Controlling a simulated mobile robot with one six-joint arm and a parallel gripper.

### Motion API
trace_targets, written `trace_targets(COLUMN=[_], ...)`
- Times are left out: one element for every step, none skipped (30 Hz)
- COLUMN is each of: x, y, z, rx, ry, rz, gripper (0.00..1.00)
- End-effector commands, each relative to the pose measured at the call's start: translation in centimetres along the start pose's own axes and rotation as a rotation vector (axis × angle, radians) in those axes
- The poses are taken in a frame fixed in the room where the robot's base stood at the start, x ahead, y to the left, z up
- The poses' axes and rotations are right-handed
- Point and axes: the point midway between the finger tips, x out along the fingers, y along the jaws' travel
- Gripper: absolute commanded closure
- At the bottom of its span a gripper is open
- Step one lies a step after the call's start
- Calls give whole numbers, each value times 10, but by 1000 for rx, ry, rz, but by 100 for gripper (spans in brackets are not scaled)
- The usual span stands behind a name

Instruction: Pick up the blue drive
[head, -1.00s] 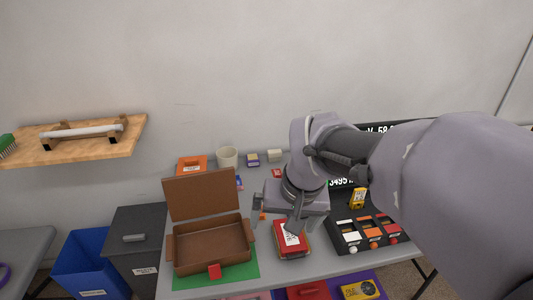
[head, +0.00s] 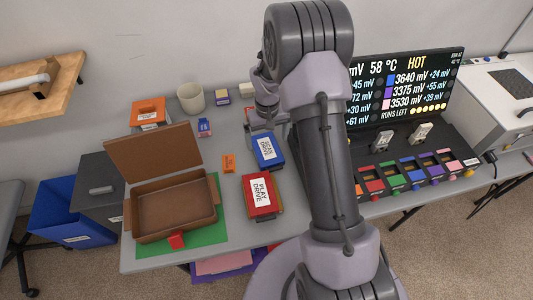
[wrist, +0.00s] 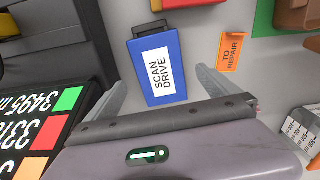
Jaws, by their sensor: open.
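The blue drive (head: 267,150), labelled "SCAN DRIVE", lies on the grey table behind the red "PLAY DRIVE" (head: 262,193). In the wrist view the blue drive (wrist: 172,85) lies between my gripper's two fingers, with clear gaps on both sides. My gripper (wrist: 162,76) is open and empty. I cannot tell how high its fingers are above the table. In the head view my gripper (head: 262,112) is at the far edge of the blue drive, partly hidden by my arm.
An open brown case (head: 172,236) stands on a green mat at the left. An orange "TO REPAIR" tag (wrist: 233,50) lies beside the blue drive. A black panel with coloured slots (head: 415,168) and a display (head: 410,88) stand at the right. A white cup (head: 191,97) is at the back.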

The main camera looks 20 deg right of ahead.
Motion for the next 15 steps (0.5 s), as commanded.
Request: trace_targets(x=[4, 6, 11, 16, 22, 31, 38, 44, 51, 55, 56, 56, 55, 54, 54], y=[0, 0, 0, 0, 0, 0, 0, 0, 0, 0, 0, 0, 0, 0, 0], z=[0, -1, -1, -2, -2, -4, -5, -5, -4, -5, -5, -5, -5, -5, -5], rx=[0, 0, -1, -1, -1, -1, -1, -1, -1, -1, -1, -1, -1, -1, -1], ry=[1, 1, 1, 1, 0, 0, 0, 0, -1, -1, 0, 1, 2, 2, 2], rz=[0, 0, 0, 0, 0, 0, 0, 0, 0, 0, 0, 0, 0, 0, 0], gripper=[0, 0, 0, 0, 0, 0, 0, 0, 0, 0, 0, 0, 0, 0, 0])
